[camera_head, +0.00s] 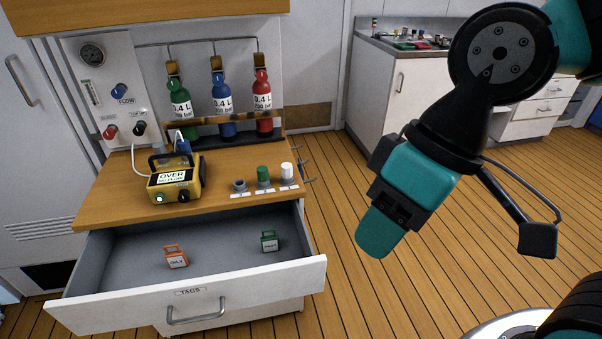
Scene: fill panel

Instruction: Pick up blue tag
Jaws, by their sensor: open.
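A small blue item (183,146) stands on the wooden worktop behind the yellow device, which partly hides it. It may be the blue tag, but I cannot read any marking on it. The open drawer labelled TAGS (130,287) holds an orange tag (176,260) at its middle and a green tag (269,243) at its right; no blue tag shows in it. My gripper (377,236) is open and empty, with teal fingers pointing down. In the picture it hangs to the right of the drawer and worktop, well apart from the blue item.
The yellow device (174,182) sits on the worktop (215,198) near its left side. Grey, green and white caps (263,175) stand at its right. Green, blue (222,104) and red bottles stand in a rack behind. Wooden floor is clear right of the drawer; a white counter stands further back.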

